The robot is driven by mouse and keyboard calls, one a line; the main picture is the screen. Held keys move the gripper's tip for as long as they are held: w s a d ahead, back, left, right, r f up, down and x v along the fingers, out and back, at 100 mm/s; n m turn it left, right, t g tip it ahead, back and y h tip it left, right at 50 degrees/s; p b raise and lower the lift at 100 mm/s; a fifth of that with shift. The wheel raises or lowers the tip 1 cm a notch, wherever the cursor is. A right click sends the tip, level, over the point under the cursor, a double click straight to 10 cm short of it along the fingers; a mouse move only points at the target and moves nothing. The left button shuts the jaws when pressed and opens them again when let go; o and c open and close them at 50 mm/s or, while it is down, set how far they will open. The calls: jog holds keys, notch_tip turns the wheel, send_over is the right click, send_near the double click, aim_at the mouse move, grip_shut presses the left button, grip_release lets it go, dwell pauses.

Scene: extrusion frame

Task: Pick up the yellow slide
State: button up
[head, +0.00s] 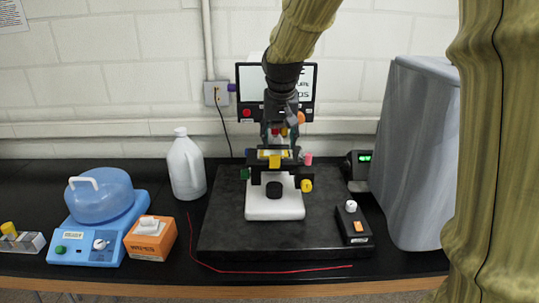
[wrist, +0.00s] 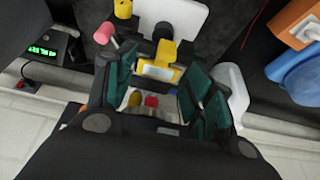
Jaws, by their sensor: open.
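The yellow slide (head: 274,161) lies on the dark stage of a white-based microscope (head: 275,208). In the wrist view the yellow slide (wrist: 167,49) shows a pale label area and a tab, and it appears between and beyond the fingertips. My gripper (head: 281,138) is above the stage, pointing down. In the wrist view my gripper (wrist: 160,75) is open, with one green-padded finger on each side of the slide. I cannot tell whether either finger touches it. The arm and gripper hide the upper part of the microscope.
The microscope stands on a dark slab (head: 225,235). A white jug (head: 186,165), an orange box (head: 150,238) and a blue device (head: 100,205) are left. A black control box (head: 353,224) and a grey covered object (head: 412,150) are right. A red cable (head: 260,271) lies in front.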

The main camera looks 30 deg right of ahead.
aim_at(275, 156)
jog(key=w+f, duration=0.1)
jog(key=f, duration=0.1)
jog(key=w+f, duration=0.1)
jog(key=f, duration=0.1)
jog(key=shift+w+p, duration=0.15)
jog(key=shift+p, duration=0.25)
jog(key=shift+s+d+p, duration=0.15)
jog(key=shift+s+p, duration=0.2)
jog(key=shift+s, duration=0.05)
jog(key=p+x, duration=0.1)
jog(key=x, duration=0.3)
jog(key=shift+w+a+p, duration=0.2)
jog(key=shift+w+p, duration=0.05)
jog(key=shift+p, duration=0.1)
jog(key=shift+s+d+f, duration=0.1)
jog(key=shift+d+f, duration=0.05)
jog(key=shift+f, duration=0.2)
jog(key=shift+f, duration=0.15)
jog(key=c, duration=1.1)
